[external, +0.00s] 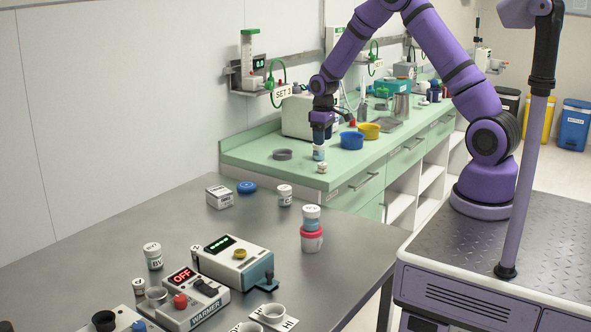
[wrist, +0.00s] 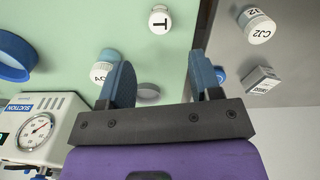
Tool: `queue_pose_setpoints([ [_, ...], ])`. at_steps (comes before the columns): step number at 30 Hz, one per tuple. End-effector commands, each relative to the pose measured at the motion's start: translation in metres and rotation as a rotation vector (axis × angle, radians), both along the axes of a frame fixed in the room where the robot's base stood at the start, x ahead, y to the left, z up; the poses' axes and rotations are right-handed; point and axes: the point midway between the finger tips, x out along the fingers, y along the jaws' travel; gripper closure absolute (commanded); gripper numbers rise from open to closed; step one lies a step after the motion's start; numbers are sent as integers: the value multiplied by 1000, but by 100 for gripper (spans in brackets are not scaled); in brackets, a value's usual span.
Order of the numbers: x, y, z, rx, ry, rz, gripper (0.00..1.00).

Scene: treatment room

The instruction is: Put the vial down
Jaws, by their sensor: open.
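A grey dish (external: 282,154) lies left of the vial, and a blue bowl (external: 351,140) and yellow bowl (external: 369,131) lie right. A suction unit (wrist: 40,128) is close by. The metal table (external: 130,228) in front holds a box (external: 219,197), a capped jar (external: 285,194) and devices.

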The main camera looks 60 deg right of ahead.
Motion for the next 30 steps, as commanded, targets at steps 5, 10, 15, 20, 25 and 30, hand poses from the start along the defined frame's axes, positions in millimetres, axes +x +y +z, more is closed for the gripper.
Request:
queue_pose_setpoints([
  [5,0,0,15,0,-1,0,42],
  [10,-8,5,43,-3,-21,-5,42],
  [15,-33,18,103,-7,-71,-21,42],
  [20,-68,32,158,-9,-121,-38,42],
  [25,-110,45,207,-9,-175,-57,42],
  [30,-158,57,247,-5,-228,-75,42],
])
